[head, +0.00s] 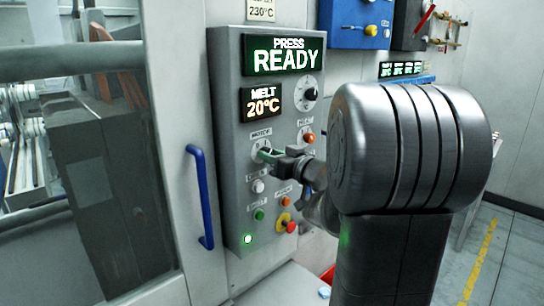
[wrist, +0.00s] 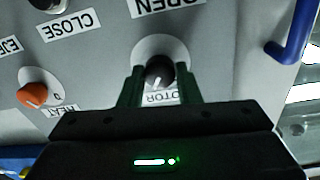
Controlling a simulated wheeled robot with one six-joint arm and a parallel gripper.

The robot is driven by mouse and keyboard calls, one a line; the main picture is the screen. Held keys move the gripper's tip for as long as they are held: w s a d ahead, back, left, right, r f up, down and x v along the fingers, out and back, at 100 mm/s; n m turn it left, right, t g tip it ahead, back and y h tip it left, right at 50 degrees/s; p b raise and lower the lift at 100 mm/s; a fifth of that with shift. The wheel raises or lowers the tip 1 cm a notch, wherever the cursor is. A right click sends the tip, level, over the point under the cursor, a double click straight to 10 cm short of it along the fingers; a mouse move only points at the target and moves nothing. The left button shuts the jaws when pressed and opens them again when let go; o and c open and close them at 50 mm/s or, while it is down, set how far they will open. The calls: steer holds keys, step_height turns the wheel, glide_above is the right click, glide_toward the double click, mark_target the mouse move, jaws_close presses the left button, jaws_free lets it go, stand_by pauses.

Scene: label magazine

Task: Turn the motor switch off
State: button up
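The motor switch (wrist: 160,72) is a dark round knob on a pale disc, above the upside-down MOTOR label (wrist: 160,98) in the wrist view. Its white pointer mark points down and slightly left there, toward the label. My gripper (wrist: 159,78) has one green finger on each side of the knob, very close to it; I cannot tell whether they touch it. In the head view my gripper (head: 267,155) is at the panel just below the MOTOR label (head: 261,134), and it mostly covers the knob.
The grey control panel (head: 228,110) reads PRESS READY and MELT 20°C. An orange heat knob (wrist: 33,94) is beside the motor switch. A blue door handle (head: 202,195) stands out left of the panel.

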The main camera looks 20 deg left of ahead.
steer(key=shift+c, duration=0.5)
steer(key=shift+f+n+b, duration=0.1)
steer(key=shift+n+b, duration=4.75)
steer(key=shift+n, duration=2.15)
steer(key=o, duration=1)
steer(key=shift+c, duration=0.2)
